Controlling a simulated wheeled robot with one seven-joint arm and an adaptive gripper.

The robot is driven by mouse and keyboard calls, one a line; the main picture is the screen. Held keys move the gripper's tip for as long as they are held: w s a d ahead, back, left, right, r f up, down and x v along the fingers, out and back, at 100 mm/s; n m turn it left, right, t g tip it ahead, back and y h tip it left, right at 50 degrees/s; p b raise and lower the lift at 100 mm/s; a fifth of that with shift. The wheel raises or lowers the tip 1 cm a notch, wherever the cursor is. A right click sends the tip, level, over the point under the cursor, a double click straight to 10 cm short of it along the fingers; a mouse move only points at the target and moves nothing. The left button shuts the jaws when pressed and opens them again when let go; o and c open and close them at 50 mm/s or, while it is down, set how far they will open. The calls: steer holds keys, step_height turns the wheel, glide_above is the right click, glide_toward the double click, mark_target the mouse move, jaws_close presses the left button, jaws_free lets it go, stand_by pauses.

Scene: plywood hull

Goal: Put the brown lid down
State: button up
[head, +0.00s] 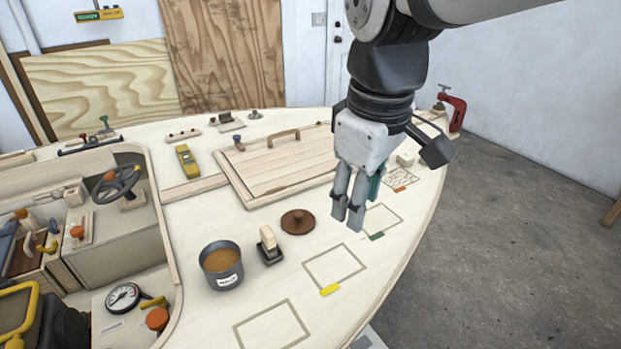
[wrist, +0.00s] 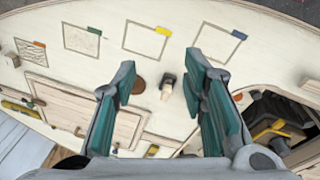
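The brown lid (head: 298,222) is a round disc with a small knob. It lies flat on the pale plywood deck, beside the hatch panel and apart from the grey pot (head: 222,279). The pot is open on top with brown contents inside. My gripper (head: 347,219) hangs above the deck, to the right of the lid in the head view, with nothing in it. In the wrist view my gripper (wrist: 162,72) has its fingers wide apart. The lid (wrist: 139,85) shows there near the left finger, well below the fingertips. The pot is not clearly visible in the wrist view.
A small black-based block with a pale handle (head: 269,246) stands between lid and pot. Outlined squares with coloured tags, one yellow (head: 330,289), line the right of the deck. The hatch panel (head: 285,165) lies behind the lid. A cockpit well with a steering wheel (head: 116,183) opens at left.

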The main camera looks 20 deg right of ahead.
steer(key=s+f+m, duration=0.3)
steer(key=s+m, duration=0.2)
steer(key=s, duration=0.6)
steer(key=shift+a+m+t+y, duration=0.15)
steer(key=shift+m+t+y, duration=0.15)
steer(key=shift+m+t, duration=0.1)
step_height(320, 180, up, 8)
steer(key=t+p, duration=0.1)
steer(key=p, duration=0.5)
steer(key=shift+t+p, duration=0.3)
